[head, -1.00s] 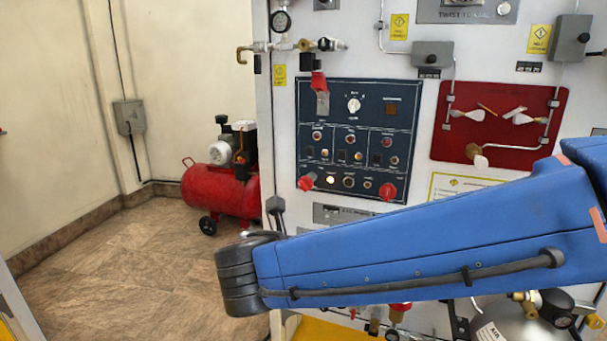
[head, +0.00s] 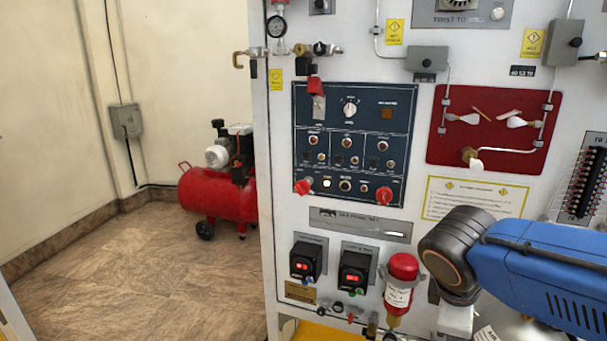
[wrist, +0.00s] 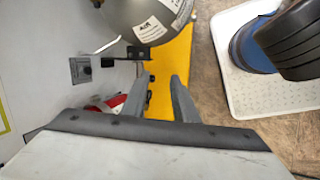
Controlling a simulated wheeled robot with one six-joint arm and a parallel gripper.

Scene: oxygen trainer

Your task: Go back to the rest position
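My gripper (wrist: 157,88) shows in the wrist view as two grey fingers with a clear gap between them. It is open and nothing is seen between the fingers. Beyond it are the yellow base strip (wrist: 176,50) and a grey tank labelled AIR (wrist: 132,22). In the head view my blue arm with its dark joint reaches in from the lower right, in front of the white panel (head: 281,225). The fingers cannot be made out there.
The panel carries a dark blue control board (head: 350,170), a red plate (head: 490,130), two black display boxes, left (head: 307,262) and right (head: 355,272), and a red cylinder (head: 401,272). A red compressor (head: 215,193) stands at left. The tiled floor (head: 150,270) before it is clear.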

